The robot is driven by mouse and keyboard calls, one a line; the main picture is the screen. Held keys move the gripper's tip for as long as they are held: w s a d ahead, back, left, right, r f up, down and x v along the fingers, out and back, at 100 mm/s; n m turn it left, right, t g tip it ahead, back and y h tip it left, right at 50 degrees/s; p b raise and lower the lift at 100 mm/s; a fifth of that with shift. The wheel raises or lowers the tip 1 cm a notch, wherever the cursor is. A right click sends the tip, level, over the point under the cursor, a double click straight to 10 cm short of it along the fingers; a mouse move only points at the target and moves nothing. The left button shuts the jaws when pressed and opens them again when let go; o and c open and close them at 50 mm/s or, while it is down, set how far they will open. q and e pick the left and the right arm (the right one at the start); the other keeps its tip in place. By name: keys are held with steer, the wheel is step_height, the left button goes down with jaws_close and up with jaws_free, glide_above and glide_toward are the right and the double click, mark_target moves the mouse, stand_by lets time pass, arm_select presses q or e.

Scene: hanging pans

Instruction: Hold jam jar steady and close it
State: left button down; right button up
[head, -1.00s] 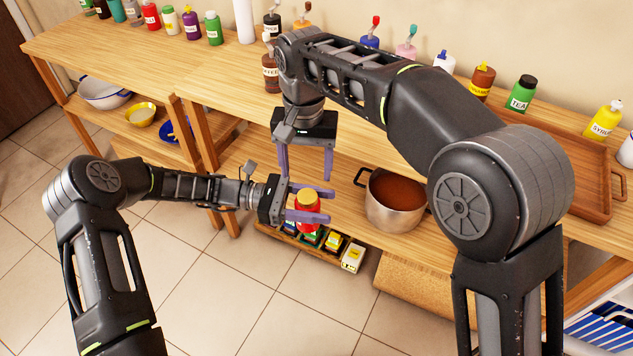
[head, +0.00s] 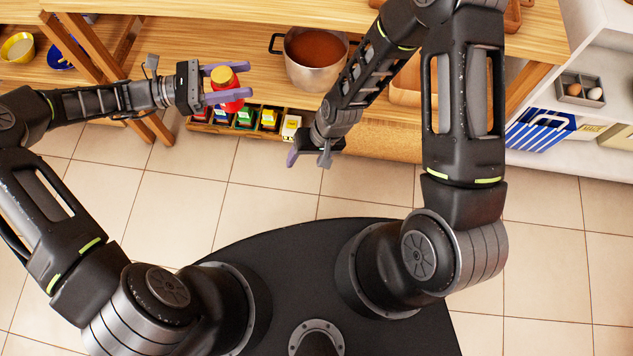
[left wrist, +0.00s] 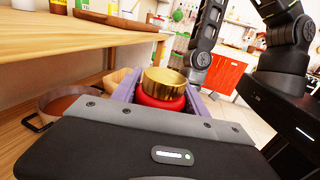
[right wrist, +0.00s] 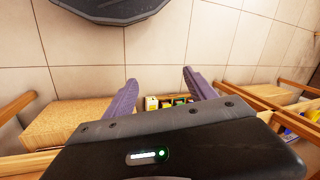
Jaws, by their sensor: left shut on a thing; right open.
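The jam jar (head: 232,104) is red with a yellow-gold lid (head: 222,75) on top. My left gripper (head: 240,80) is shut around the jar's sides and holds it upright in front of the shelf. In the left wrist view the gold lid (left wrist: 163,80) sits on the red jar (left wrist: 160,101) between the fingers; I cannot tell how tight it is. My right gripper (head: 297,160) is off to the right of the jar, nearer my base, apart from it. In the right wrist view its fingers (right wrist: 160,80) are spread and empty.
A pot of brown-red contents (head: 318,72) stands on the lower shelf right of the jar. A wooden crate of small colourful packages (head: 200,126) is just below the jar in the picture. Tiled floor (head: 270,195) lies open between shelf and base.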

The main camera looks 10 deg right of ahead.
steer(key=s+f+m, duration=0.1)
steer(key=s+f, duration=0.1)
steer(key=s, duration=0.9)
steer(key=shift+y, duration=0.3)
steer(key=shift+f, duration=0.1)
